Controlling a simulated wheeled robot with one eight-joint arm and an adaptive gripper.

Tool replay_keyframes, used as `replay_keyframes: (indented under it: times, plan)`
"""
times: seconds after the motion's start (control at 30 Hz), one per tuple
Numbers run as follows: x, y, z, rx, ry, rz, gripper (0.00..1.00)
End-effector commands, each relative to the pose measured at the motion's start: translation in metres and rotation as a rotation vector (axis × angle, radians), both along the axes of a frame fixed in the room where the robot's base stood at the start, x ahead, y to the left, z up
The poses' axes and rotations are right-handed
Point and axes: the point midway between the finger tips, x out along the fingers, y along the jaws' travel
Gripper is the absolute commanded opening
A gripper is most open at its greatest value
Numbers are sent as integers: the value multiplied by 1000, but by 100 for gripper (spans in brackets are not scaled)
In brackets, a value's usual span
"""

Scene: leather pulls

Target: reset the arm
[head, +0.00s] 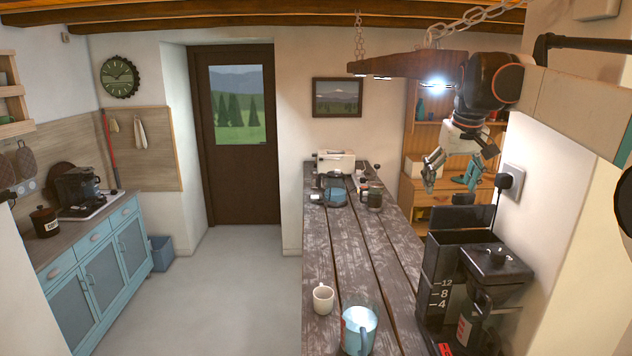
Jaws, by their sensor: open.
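My gripper (453,172) hangs in the upper right of the head view, fingers pointing down and spread apart. It is open and nothing shows between the fingers. It is above the right side of the wooden counter (345,250), over the coffee maker (465,290), and appears clear of it. My arm comes in from the right edge, with its dark wrist joint just below the hanging wooden lamp beam (408,64).
A glass carafe (335,190) and a white toaster-like appliance (335,161) stand at the far end. A wall socket with a black plug (510,182) is right of my gripper.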

Motion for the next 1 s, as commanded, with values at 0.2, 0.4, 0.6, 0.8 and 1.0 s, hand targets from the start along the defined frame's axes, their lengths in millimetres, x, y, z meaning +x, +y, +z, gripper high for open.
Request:
replay_keyframes:
  times: [0.2, 0.4, 0.6, 0.8, 1.0]
  plan:
    - [-65, 32, -49, -1, -57, -2, 78]
    - [-126, 57, -101, 1, -110, -4, 78]
    - [-191, 78, -165, 6, -163, -5, 78]
    - [-254, 95, -243, 15, -216, -7, 78]
    - [-312, 108, -327, 27, -267, -7, 78]
